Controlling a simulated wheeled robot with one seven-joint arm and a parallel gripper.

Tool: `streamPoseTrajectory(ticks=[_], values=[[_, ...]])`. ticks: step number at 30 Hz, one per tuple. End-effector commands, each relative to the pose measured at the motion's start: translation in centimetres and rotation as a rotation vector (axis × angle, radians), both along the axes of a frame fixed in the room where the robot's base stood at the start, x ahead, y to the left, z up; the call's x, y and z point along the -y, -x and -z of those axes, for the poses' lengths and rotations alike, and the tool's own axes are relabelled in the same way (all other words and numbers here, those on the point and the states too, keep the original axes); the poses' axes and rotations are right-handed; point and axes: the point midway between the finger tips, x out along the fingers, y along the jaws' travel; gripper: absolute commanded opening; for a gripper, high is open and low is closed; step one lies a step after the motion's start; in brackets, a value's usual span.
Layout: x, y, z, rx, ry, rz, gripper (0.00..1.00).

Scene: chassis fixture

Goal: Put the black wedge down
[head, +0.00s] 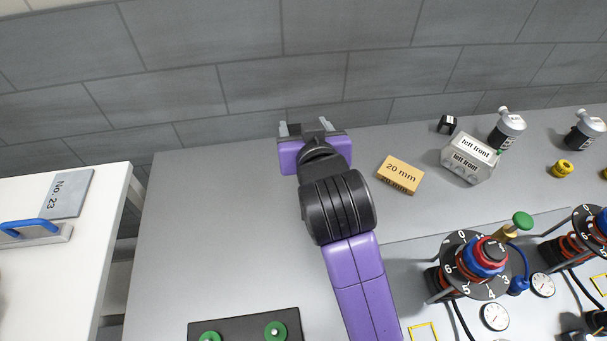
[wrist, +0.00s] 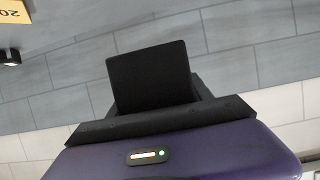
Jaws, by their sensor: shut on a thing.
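My gripper (head: 305,128) is over the back part of the grey bench, near the grey block wall. It is shut on the black wedge, which fills the middle of the wrist view (wrist: 150,75) as a flat black face with a slanting edge at its right. In the head view my gripper and wrist hide most of the wedge, and its underside is out of sight. I cannot tell whether it touches the bench.
Bottles (head: 507,130) and dial fixtures (head: 475,263) are farther right.

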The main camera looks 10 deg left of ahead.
Motion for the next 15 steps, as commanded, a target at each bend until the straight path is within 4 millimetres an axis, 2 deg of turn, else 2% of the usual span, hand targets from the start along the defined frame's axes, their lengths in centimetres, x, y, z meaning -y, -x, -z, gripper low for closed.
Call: streamPoseTrajectory(ticks=[1,9,15], values=[[0.0,0.1,1.4,-0.004,0.002,0.0,0.0],[0.0,0.0,7.6,-0.002,0.001,0.0,0.0],[0.0,0.0,10.5,0.002,-0.001,-0.001,0.0]])
